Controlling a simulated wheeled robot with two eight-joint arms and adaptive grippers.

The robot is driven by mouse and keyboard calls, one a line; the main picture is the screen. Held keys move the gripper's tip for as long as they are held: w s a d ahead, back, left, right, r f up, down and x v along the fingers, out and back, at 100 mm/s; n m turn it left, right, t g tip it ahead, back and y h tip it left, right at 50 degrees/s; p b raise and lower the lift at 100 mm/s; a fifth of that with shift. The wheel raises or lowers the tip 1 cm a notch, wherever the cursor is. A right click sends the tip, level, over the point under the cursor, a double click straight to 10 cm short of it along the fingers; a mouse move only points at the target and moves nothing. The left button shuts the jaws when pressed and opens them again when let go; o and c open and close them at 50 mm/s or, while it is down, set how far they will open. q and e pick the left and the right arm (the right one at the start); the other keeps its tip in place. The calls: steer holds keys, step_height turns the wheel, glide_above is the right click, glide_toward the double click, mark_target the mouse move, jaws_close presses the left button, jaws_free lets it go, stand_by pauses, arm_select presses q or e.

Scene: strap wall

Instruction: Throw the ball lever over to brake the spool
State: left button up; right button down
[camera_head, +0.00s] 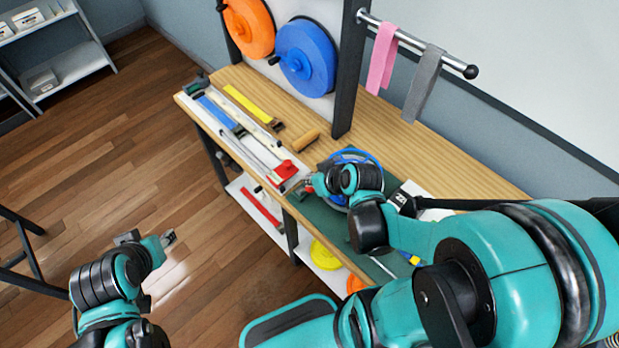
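An orange spool (250,27) and a blue spool (306,57) hang on the upright panel behind the bench. A small dark ball-ended part (274,60) sticks out at the left of the blue spool; I cannot tell if it is the brake lever. A similar dark knob (221,6) shows by the orange spool. My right gripper (309,187) is low over the bench's front, close to a red block (286,169); its fingers are too small and partly hidden to read. My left gripper (168,238) is over the floor, apart from the bench, with nothing visible in it.
The wooden bench (395,147) carries a strip fixture with blue and yellow straps (251,103) and a wooden handle (305,140). A blue ring (358,153) is partly behind my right arm. Pink (381,58) and grey (423,83) straps hang from a rail.

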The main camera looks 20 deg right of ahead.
steer(key=p+v, duration=0.5)
steer(key=v, duration=0.4)
steer(key=shift+d, duration=0.4)
steer(key=shift+s+r, duration=0.1)
